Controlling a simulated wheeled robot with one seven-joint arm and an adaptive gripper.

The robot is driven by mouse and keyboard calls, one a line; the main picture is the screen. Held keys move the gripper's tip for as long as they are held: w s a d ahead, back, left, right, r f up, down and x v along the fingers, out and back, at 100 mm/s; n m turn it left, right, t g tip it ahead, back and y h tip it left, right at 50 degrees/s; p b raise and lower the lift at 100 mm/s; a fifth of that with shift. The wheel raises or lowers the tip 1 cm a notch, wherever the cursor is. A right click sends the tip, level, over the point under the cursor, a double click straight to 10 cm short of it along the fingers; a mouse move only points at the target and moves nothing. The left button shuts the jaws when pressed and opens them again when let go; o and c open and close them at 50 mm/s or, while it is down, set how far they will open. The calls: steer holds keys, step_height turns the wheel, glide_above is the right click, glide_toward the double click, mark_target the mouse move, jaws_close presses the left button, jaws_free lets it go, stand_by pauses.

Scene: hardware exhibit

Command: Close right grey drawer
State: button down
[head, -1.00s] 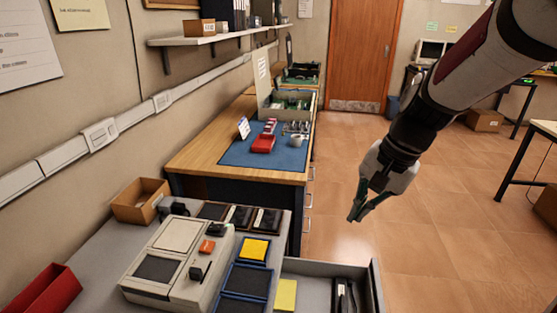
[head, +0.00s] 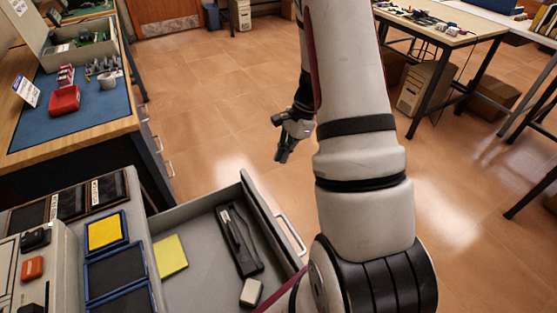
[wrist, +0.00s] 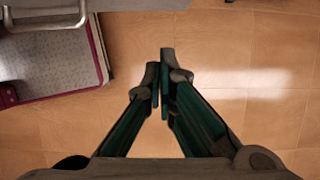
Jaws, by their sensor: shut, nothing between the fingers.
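The grey drawer (head: 195,220) stands pulled out from the grey bench in the head view, at the lower middle. Its front panel faces right and carries a pale bar handle (head: 291,234). A yellow pad (head: 171,256), a black stapler-like item (head: 238,240) and a small whitish block (head: 251,292) lie inside. My gripper (head: 281,156) is beyond the drawer's far corner, over open floor and apart from the drawer. Its green fingers are together and empty in the wrist view (wrist: 161,88). A metal bar handle (wrist: 45,27) shows at that view's upper left.
The bench top holds a yellow-topped tray (head: 104,231) and a device with an orange button (head: 32,268). A wooden workbench (head: 85,135) stands beyond at left. Tables and a computer tower (head: 424,88) are at right. Tiled floor between is clear.

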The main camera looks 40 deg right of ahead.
steer(key=w+a+f, duration=0.1)
steer(key=a+f, duration=0.6)
steer(key=shift+w+f, duration=0.2)
steer(key=shift+f, duration=0.1)
steer(key=shift+a, duration=0.1)
glide_above(166, 236)
steer(key=shift+s+b, duration=0.1)
steer(key=shift+b, duration=0.35)
steer(key=shift+a, duration=0.1)
stand_by(0.4)
